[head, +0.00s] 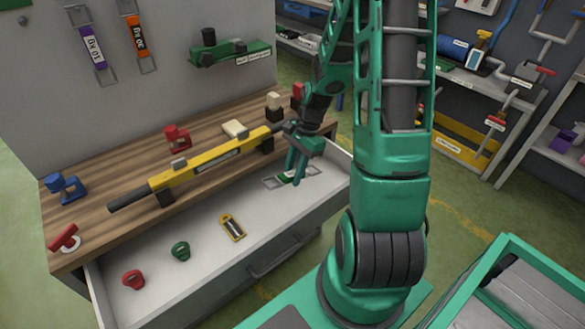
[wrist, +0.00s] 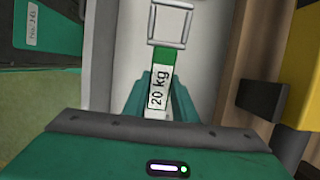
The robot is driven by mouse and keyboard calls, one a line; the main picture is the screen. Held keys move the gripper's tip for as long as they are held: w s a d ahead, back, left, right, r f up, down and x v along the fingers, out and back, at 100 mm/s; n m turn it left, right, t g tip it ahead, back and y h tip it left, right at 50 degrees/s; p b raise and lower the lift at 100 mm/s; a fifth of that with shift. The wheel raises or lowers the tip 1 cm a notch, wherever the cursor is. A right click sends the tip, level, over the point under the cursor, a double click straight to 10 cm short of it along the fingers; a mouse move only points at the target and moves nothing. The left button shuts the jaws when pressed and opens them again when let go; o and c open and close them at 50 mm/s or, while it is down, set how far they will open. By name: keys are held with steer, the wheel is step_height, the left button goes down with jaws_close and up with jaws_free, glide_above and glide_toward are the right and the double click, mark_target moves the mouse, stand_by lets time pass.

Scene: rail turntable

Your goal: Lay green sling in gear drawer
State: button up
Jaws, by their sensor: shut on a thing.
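The green sling (head: 288,177) has metal end frames and a white "20 kg" label. In the wrist view, the sling (wrist: 176,54) runs between my fingers with one metal frame beyond them. My gripper (head: 295,167) points down over the right end of the open gear drawer (head: 205,282) and is shut on the sling. In the wrist view, the fingertips of my gripper (wrist: 160,92) close on it at the label. The sling is within the drawer's outline, at or just above its pale floor; I cannot tell if it touches.
The drawer also holds a red shackle (head: 133,279), a green shackle (head: 180,250) and a yellow tool (head: 232,227). A long yellow bar (head: 208,160) lies on the bench just behind. Purple (head: 93,47) and orange (head: 137,36) slings hang on the panel.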

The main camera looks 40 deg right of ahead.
steer(key=shift+f, duration=3.35)
steer(key=o, duration=1.7)
steer(key=shift+o, duration=0.2)
steer(key=shift+v, duration=3.45)
steer(key=shift+r, duration=0.15)
